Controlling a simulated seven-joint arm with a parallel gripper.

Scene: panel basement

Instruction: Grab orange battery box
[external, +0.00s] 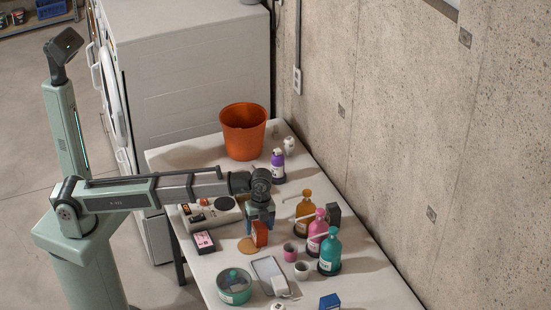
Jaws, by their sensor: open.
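A small orange box (260,233), which looks like the orange battery box, stands on the white table (207,270) near its middle. My gripper (261,222) is pointed down directly over it, with the fingertips close to the box's top. The jaws are open. The gripper hides the top of the box, and I cannot tell whether the fingers are around it or just above it.
Orange, pink and teal bottles (317,230) stand close on the right, with small cups (290,252) before them. A tray (269,273), a teal tin (234,286) and a pink-black box (203,242) are nearby. An orange bucket (243,131) stands at the back.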

